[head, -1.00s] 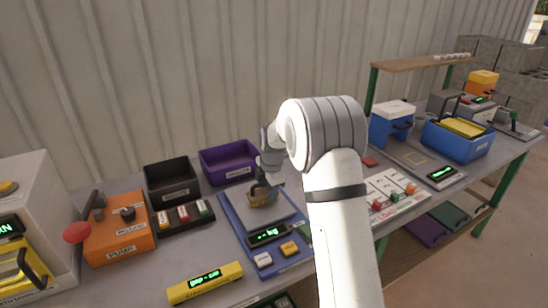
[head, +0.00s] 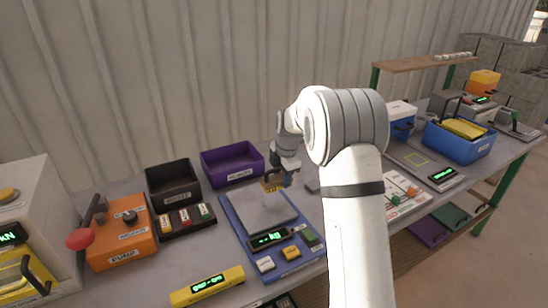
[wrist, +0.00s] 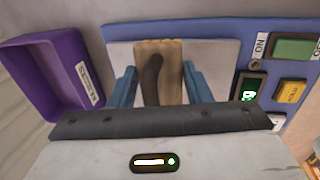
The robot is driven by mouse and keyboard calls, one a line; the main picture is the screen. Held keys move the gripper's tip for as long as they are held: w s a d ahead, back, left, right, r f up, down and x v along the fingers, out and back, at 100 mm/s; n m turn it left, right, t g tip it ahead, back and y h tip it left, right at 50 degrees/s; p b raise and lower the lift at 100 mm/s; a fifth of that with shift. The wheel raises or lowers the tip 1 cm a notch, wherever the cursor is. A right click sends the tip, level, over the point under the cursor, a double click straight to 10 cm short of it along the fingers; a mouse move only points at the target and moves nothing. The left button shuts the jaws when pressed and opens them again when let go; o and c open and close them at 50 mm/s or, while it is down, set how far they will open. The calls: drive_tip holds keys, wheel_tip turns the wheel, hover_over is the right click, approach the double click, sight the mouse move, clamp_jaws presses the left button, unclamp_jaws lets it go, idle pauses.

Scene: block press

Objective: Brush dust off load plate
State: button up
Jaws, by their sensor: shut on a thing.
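The load plate (head: 258,212) is a pale grey square on a blue scale (head: 232,226) with a small green display. My gripper (head: 280,180) is at the plate's far right corner in the head view, shut on a brush (head: 270,185). In the wrist view the brush has a tan ribbed block (wrist: 172,55) and a dark curved handle (wrist: 152,82). My gripper's blue fingers (wrist: 160,85) stand on both sides of it. The plate (wrist: 222,62) shows behind the brush there. I cannot tell whether the bristles touch it. I cannot make out dust.
A purple bin (head: 232,163) and a black bin (head: 172,182) stand behind and left of the scale. An orange pump box (head: 122,234) and a button strip (head: 186,219) are at the left. A yellow readout (head: 207,286) lies in front. My arm hides part of the bench.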

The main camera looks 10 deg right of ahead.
drive_tip(key=shift+r+p, duration=0.6)
drive_tip(key=shift+r, duration=0.9)
drive_tip(key=shift+s+f, duration=0.1)
